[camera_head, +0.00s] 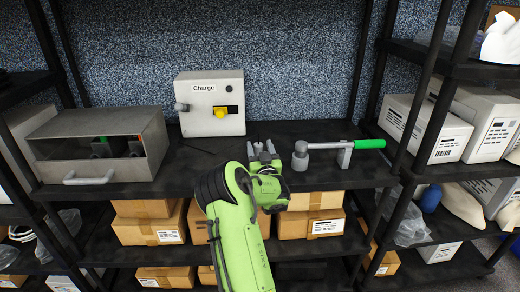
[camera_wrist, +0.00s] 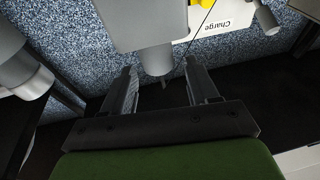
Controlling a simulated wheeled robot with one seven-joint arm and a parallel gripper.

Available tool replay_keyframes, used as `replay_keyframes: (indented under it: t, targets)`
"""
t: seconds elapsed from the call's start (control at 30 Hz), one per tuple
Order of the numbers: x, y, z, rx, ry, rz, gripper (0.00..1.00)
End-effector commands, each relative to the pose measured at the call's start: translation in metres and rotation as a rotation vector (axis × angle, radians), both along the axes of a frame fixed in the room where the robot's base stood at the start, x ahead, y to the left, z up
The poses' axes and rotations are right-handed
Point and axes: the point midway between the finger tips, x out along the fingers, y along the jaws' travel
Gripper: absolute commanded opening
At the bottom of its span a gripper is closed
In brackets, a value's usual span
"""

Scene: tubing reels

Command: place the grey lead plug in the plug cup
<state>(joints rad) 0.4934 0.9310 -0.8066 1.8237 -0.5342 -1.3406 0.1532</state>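My gripper (camera_head: 262,150) is over the front middle of the shelf, below the Charge box, its fingers apart. Gaps show beside that end, and I cannot tell whether this is the grey lead plug. A thin dark lead (camera_head: 192,148) lies on the shelf to the left. A grey round fitting (camera_head: 181,107) sticks out from the box's left side. I cannot make out the plug cup for certain.
Left stands a grey housing (camera_head: 150,125) with a handle in front. Right is a grey cylinder (camera_head: 300,160) with a green-handled lever (camera_head: 369,144). Black racks flank the shelf (camera_head: 160,184); cardboard boxes (camera_head: 143,231) sit below.

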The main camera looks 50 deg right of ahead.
Motion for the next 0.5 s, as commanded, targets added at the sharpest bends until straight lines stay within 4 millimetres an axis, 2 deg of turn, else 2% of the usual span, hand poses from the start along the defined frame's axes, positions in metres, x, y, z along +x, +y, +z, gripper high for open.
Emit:
replay_keyframes:
  t: [0.27, 0.43, 0.5]
  targets:
    - [0.0, 0.0, 0.001, 0.0, 0.0, 0.0, 0.6]
    - [0.0, 0.0, 0.019, 0.001, 0.001, 0.0, 0.6]
    - [-0.007, 0.007, 0.006, 0.006, 0.012, 0.001, 0.6]
